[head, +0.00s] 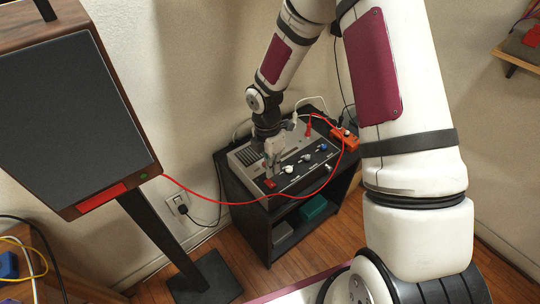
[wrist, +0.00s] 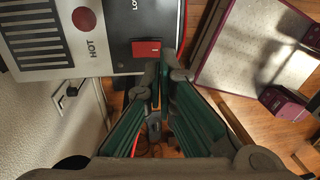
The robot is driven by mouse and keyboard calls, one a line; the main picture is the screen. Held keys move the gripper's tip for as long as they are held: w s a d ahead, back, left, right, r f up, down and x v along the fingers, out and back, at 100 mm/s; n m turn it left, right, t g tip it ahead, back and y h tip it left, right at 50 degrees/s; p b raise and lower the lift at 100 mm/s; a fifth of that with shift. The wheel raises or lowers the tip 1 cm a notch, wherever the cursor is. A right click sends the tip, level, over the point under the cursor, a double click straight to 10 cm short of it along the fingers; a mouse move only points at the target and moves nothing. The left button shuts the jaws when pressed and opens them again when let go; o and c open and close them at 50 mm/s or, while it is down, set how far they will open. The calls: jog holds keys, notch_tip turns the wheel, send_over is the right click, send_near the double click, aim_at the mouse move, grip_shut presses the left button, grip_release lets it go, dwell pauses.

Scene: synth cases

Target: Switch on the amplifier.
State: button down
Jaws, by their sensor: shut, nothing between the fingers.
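The amplifier (head: 245,156) is a grey and black unit on top of a small black stand. Its red switch (head: 270,184) sits near the front left corner of the control panel, and it also shows in the wrist view (wrist: 146,49). My gripper (head: 272,166) points down over the amplifier, just behind the switch in the head view. In the wrist view the fingers (wrist: 164,76) are together and empty, with their tips close beside the switch. I cannot tell whether they touch it, nor which way the switch is set.
Knobs (head: 305,157) line the panel right of my gripper. A red cable (head: 215,202) runs from a large speaker (head: 75,105) across the stand's front. An orange box (head: 344,139) sits at the amplifier's right. A wall socket (head: 178,205) is left of the black stand (head: 262,232).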

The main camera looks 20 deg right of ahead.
aim_at(271, 184)
jog(key=shift+s+d+f, duration=0.1)
jog(key=shift+s+f, duration=0.05)
jog(key=shift+f, duration=1.2)
jog(key=shift+s+f, duration=0.15)
jog(key=shift+f, duration=1.2)
jog(key=shift+f, duration=0.1)
jog(key=shift+s+f, duration=0.25)
jog(key=shift+f, duration=0.15)
jog(key=shift+r, duration=0.1)
jog(key=shift+w, duration=0.1)
jog(key=shift+w+a+r+b, duration=0.2)
jog(key=shift+w+r+b, duration=0.15)
jog(key=shift+w, duration=0.35)
